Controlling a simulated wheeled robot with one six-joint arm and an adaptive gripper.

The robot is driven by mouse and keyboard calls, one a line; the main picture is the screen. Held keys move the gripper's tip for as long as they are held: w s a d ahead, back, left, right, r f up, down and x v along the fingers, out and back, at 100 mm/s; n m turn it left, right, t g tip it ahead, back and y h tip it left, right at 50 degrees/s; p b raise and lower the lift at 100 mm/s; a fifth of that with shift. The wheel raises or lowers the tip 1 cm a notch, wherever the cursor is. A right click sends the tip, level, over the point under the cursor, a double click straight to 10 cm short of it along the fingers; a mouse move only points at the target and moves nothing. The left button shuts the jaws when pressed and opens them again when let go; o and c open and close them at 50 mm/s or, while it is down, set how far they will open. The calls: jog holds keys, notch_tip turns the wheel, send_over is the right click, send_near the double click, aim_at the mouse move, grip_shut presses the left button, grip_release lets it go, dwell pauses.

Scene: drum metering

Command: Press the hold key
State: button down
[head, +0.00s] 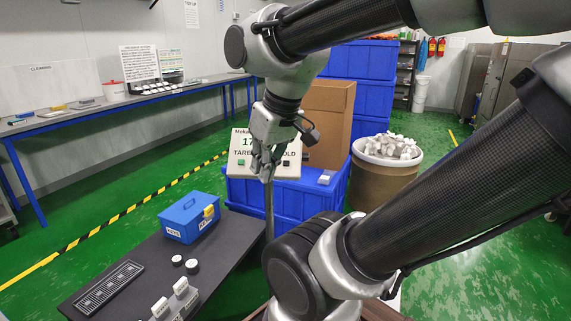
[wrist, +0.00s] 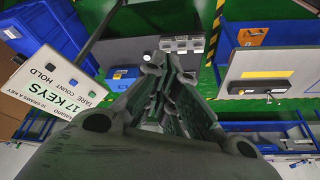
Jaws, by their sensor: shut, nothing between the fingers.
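The white counting display (head: 237,150) reads 17 in the head view, with keys in a row along its lower part. The dark hold key (head: 286,162) sits at its right end under the HOLD label. The green tare key (head: 241,162) is at the left end. My gripper (head: 266,174) is shut and empty, pointing down in front of the panel, hiding its middle and the count key. In the wrist view, the panel (wrist: 62,75) lies left of my shut fingers (wrist: 168,72), apart from them. The hold key also shows there (wrist: 17,60).
Blue crates (head: 290,195) and a cardboard box (head: 328,122) stand around the display. A drum (head: 385,180) of pale parts is to the right. A dark table (head: 130,262) with a blue toolbox (head: 190,217) is front left. A thin post (head: 269,215) rises below my gripper.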

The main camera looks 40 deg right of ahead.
aim_at(285, 162)
jog(key=w+d+f+m+t+y, duration=0.1)
jog(key=w+d+f+m+y, duration=0.1)
jog(key=w+f+m+y, duration=0.3)
jog(key=w+d+m+t, duration=0.2)
jog(key=w+m, duration=0.1)
jog(key=w, duration=0.5)
jog(key=w+d+f+m+t+h, duration=0.2)
jog(key=d+m, duration=0.1)
jog(key=d, duration=0.6)
jog(key=w+d+f+m+t+h, duration=0.2)
jog(key=w+d+m+t, duration=0.1)
jog(key=d, duration=0.7)
jog(key=shift+w+d+m, duration=0.3)
jog(key=shift+w+m, duration=0.05)
jog(key=shift+m, duration=0.05)
jog(key=shift+w+d+f, duration=0.7)
jog(key=shift+d+f, duration=0.05)
jog(key=shift+f, duration=0.3)
jog(key=shift+w+d+f, duration=0.7)
jog(key=shift+d+f, duration=0.05)
jog(key=shift+f, duration=0.25)
jog(key=shift+w+d+f, duration=0.7)
jog(key=shift+d+f, duration=0.05)
jog(key=shift+f, duration=0.3)
jog(key=shift+w+d+f, duration=0.2)
jog(key=shift+f, duration=0.05)
